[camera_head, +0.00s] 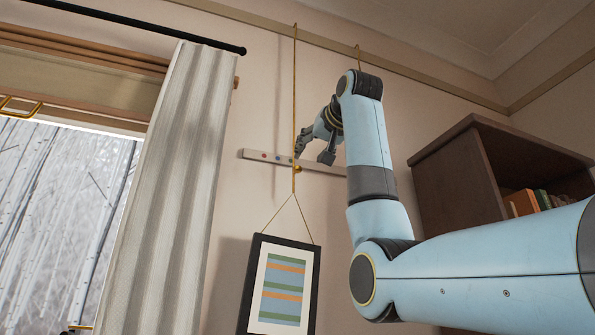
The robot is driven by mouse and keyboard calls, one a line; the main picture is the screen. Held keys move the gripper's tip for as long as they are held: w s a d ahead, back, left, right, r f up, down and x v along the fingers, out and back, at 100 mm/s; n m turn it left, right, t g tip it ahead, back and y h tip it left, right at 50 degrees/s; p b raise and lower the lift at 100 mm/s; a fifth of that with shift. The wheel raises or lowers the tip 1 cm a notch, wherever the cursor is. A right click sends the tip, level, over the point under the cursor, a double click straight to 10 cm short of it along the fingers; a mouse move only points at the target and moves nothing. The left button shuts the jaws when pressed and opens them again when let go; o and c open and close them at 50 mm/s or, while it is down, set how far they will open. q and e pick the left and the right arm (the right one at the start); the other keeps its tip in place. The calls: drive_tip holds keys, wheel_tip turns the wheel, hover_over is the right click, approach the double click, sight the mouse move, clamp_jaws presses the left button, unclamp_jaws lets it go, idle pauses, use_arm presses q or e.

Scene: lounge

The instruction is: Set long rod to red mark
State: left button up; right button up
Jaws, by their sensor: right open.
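The long rod (295,95) is a thin brass rod hanging from the picture rail, with a small brass slider (297,168) near its lower end. A pale strip (250,154) is fixed across the wall behind it. The red mark (264,156) is a dot near the strip's left end, with a blue dot (277,157) to its right. The rod crosses the strip right of both dots. My right gripper (313,155) is open, fingers down, just right of the rod in the picture. I cannot tell whether a finger touches it. My left gripper is out of view.
A framed striped picture (283,285) hangs by a cord from the rod's lower end. A shorter brass hook (358,55) hangs farther right, partly behind my arm. A curtain (175,190) and window are at left; a dark bookshelf (455,165) is at right.

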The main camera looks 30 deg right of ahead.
sight(299, 167)
drive_tip(key=p+x, duration=0.4)
drive_tip(key=x, duration=0.5)
drive_tip(key=shift+w+p, duration=0.1)
drive_tip(key=shift+p, duration=0.2)
drive_tip(key=shift+w+f, duration=0.1)
drive_tip(key=shift+w, duration=0.3)
drive_tip(key=shift+c, duration=0.3)
clamp_jaws()
